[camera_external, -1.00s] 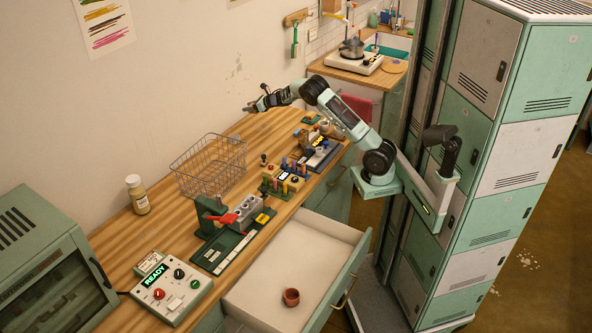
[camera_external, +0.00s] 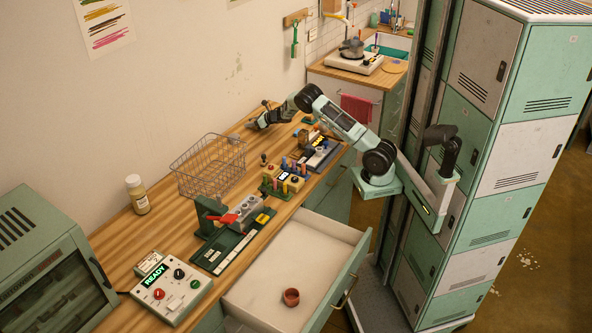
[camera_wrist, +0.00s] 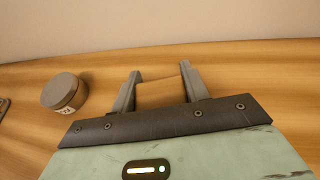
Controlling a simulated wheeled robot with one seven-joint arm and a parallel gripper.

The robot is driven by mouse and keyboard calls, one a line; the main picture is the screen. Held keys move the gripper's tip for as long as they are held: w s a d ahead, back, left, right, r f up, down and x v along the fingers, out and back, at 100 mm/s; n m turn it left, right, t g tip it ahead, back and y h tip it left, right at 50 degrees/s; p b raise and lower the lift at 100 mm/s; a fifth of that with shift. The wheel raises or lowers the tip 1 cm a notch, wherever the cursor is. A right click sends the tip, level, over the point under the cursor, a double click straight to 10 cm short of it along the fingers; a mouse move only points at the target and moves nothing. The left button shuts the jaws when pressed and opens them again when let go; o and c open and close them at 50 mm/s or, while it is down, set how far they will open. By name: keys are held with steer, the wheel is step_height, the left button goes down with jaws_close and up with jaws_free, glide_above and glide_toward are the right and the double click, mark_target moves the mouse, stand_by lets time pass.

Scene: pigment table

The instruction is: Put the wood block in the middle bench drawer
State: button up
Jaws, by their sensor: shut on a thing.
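The wood block (camera_wrist: 160,93) is light brown and sits between the two grey fingers of my gripper (camera_wrist: 158,84) in the wrist view. The fingers are shut on its sides. In the external view my gripper (camera_external: 254,124) is low over the far end of the bench, near the wall; the block cannot be made out there. A bench drawer (camera_external: 272,262) stands pulled out at the front, pale inside. A small terracotta pot (camera_external: 291,297) stands in it. Whether this is the middle drawer I cannot tell.
A round grey tin (camera_wrist: 65,92) stands left of my gripper in the wrist view. A wire basket (camera_external: 208,168), a peg rack (camera_external: 284,180), a green press (camera_external: 225,225), a bottle (camera_external: 138,195) and a control box (camera_external: 172,288) crowd the bench. Green-white lockers (camera_external: 540,150) stand at right.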

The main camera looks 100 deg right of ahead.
steer(key=shift+f, duration=0.2)
steer(key=o, duration=1)
steer(key=shift+s+r+p, duration=0.1)
steer(key=shift+r+p, duration=0.1)
steer(key=shift+p, duration=0.35)
steer(key=b+v, duration=0.1)
steer(key=v, duration=0.4)
steer(key=b+v, duration=0.1)
steer(key=v, duration=0.4)
steer(key=b+v, duration=0.1)
steer(key=v, duration=0.4)
steer(key=shift+s+f, duration=0.15)
steer(key=shift+s, duration=0.35)
steer(key=shift+o, duration=0.4)
steer(key=shift+s+a+r+b, duration=0.3)
steer(key=shift+s+a, duration=0.1)
steer(key=shift+s, duration=0.1)
